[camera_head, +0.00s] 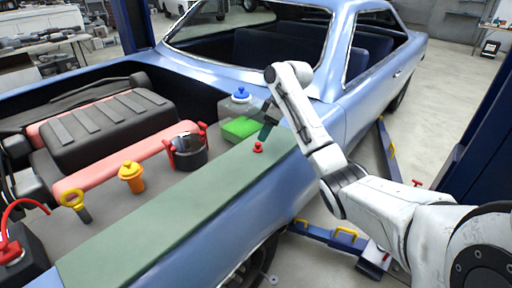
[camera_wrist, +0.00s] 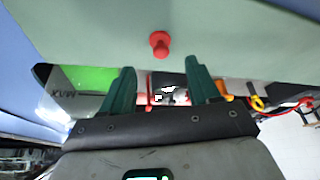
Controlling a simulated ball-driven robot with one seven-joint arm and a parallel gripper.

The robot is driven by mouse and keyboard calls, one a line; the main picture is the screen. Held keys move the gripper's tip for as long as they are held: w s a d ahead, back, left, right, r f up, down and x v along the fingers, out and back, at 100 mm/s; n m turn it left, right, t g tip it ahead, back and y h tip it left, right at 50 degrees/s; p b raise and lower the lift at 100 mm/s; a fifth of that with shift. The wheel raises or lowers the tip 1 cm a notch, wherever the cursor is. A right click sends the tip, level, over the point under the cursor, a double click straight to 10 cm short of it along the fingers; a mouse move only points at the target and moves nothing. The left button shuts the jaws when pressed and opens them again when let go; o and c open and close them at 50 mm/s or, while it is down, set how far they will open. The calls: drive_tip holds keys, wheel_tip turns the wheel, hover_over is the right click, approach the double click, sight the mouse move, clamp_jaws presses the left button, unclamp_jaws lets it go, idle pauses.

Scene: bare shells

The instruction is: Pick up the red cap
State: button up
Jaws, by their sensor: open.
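The red cap (camera_head: 258,147) is a small red knob-like piece on the green mat (camera_head: 180,212) that lies along the car's fender. In the wrist view the red cap (camera_wrist: 160,43) sits on the pale green surface, beyond the fingertips and roughly centred between them. My gripper (camera_head: 266,132) is just above and behind the cap in the head view. In the wrist view my gripper (camera_wrist: 158,75) shows two dark green fingers spread apart with nothing held between them. The cap stands apart from both fingers.
In the engine bay are a reservoir with green fluid (camera_head: 241,125) and a blue cap, a dark round container (camera_head: 187,150) with red clips, an orange cap (camera_head: 131,176) and a yellow ring handle (camera_head: 72,199). A blue lift post (camera_head: 480,150) stands at right.

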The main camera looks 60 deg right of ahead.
sight(260, 144)
drive_tip(key=shift+s+p+x, duration=0.2)
drive_tip(key=shift+p+x, duration=0.25)
drive_tip(key=shift+x, duration=2.9)
drive_tip(key=shift+a+f, duration=0.1)
drive_tip(key=shift+c, duration=0.3)
drive_tip(key=c, duration=1)
drive_tip(key=shift+c, duration=0.2)
